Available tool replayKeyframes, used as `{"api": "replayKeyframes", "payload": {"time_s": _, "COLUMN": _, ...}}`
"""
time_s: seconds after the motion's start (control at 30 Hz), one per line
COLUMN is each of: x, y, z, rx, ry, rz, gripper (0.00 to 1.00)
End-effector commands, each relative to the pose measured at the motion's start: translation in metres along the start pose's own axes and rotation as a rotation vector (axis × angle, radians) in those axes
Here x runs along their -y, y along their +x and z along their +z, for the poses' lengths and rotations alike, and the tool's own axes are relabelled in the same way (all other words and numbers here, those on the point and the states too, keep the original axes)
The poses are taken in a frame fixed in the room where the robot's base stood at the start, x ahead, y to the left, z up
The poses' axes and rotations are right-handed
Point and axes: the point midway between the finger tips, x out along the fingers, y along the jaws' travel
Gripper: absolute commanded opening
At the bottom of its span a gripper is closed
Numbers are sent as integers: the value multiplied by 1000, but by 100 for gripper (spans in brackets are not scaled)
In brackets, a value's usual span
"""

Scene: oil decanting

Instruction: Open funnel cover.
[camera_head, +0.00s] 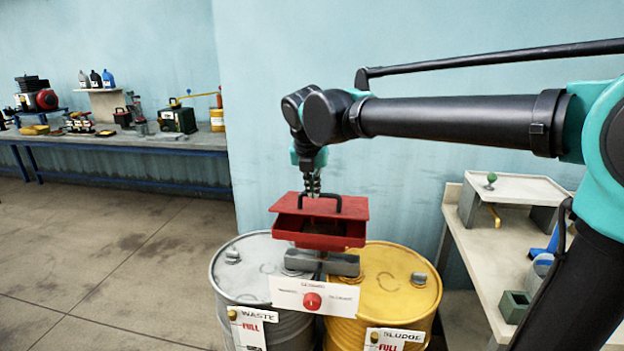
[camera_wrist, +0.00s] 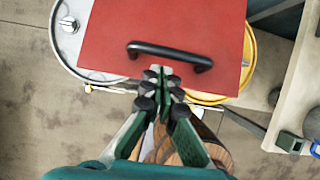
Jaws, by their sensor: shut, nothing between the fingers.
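The red funnel cover (camera_head: 346,208) lies over the red funnel box (camera_head: 318,240), above two drums. A dark gap shows under its front edge in the head view. A black bar handle (camera_wrist: 168,53) stands on the cover. My gripper (camera_head: 312,192) points down behind the handle in the head view. In the wrist view my gripper (camera_wrist: 162,75) is shut and empty, its fingertips close to the handle's near side. I cannot tell whether they touch it. The cover (camera_wrist: 205,24) fills the upper middle there.
A grey waste drum (camera_head: 235,275) and a yellow sludge drum (camera_head: 395,290) stand under the funnel. A panel with a red knob (camera_head: 312,300) is in front. A side bench (camera_head: 475,235) stands at right. A workbench (camera_head: 200,141) with tools lines the left wall. The left floor is clear.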

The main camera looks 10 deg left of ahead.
Motion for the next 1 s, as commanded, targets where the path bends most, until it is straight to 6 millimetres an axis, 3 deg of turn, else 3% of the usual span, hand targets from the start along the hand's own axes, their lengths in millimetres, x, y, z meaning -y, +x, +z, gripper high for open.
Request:
{"api": "replayKeyframes", "payload": {"time_s": 0.1, "x": 0, "y": 16, "z": 0, "rx": 0, "ry": 2, "rz": 0, "gripper": 0}}
{"api": "replayKeyframes", "payload": {"time_s": 0.3, "x": 0, "y": 28, "z": 0, "rx": 0, "ry": 1, "rz": 1, "gripper": 0}}
{"api": "replayKeyframes", "payload": {"time_s": 1.0, "x": -8, "y": 22, "z": 4, "rx": -39, "ry": 1, "rz": 1, "gripper": 0}}
